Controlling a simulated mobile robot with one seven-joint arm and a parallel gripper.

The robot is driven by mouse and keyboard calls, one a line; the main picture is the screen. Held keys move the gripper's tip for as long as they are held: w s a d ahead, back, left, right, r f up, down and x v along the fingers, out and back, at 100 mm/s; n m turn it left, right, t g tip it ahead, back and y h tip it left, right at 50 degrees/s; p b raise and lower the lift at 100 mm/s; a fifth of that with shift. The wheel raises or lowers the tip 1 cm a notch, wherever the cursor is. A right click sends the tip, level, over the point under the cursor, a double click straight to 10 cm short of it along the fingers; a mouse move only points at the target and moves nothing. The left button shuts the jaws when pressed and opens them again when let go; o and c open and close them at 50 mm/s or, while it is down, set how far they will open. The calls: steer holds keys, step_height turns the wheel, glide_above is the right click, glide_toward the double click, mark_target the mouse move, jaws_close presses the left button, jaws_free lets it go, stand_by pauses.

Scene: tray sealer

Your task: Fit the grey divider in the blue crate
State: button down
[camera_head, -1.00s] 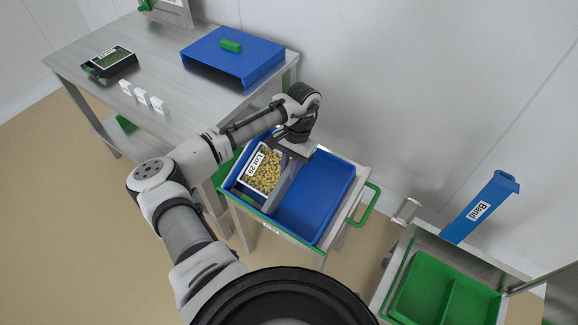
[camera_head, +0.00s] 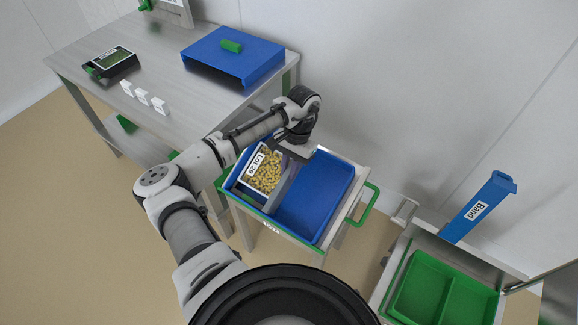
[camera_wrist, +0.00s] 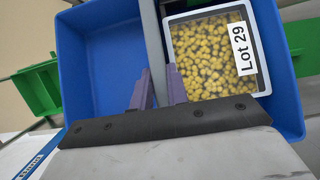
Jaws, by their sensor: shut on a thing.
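The blue crate (camera_head: 330,187) stands open on a small cart and also shows in the wrist view (camera_wrist: 97,60). The grey divider (camera_head: 283,192) runs across the crate, upright, beside a clear-lidded tray of yellow pieces labelled "Lot 29" (camera_head: 262,173). In the wrist view the divider (camera_wrist: 153,38) passes between my two purple-grey fingers, with the tray (camera_wrist: 205,58) on its right. My gripper (camera_wrist: 160,84) is shut on the divider at its near end, low in the crate. I cannot tell whether the divider's lower edge touches the crate floor.
The crate's other side is empty. A steel table (camera_head: 175,80) at the left holds a blue cover (camera_head: 232,58), a dark scale (camera_head: 110,65) and small white blocks. A green two-part bin (camera_head: 443,290) and a blue "Band" post (camera_head: 480,208) stand at the right.

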steer(key=c, duration=1.3)
jaws_free()
steer(key=c, duration=0.3)
steer(key=shift+r, duration=0.1)
steer(key=r+p, duration=0.2)
steer(key=s+a+r+p, duration=0.1)
steer(key=r+p, duration=0.1)
steer(key=p, duration=0.1)
steer(key=s+r+p, duration=0.1)
steer(key=r+p, duration=0.1)
steer(key=shift+s+a+r, duration=0.15)
steer(key=shift+a, duration=0.15)
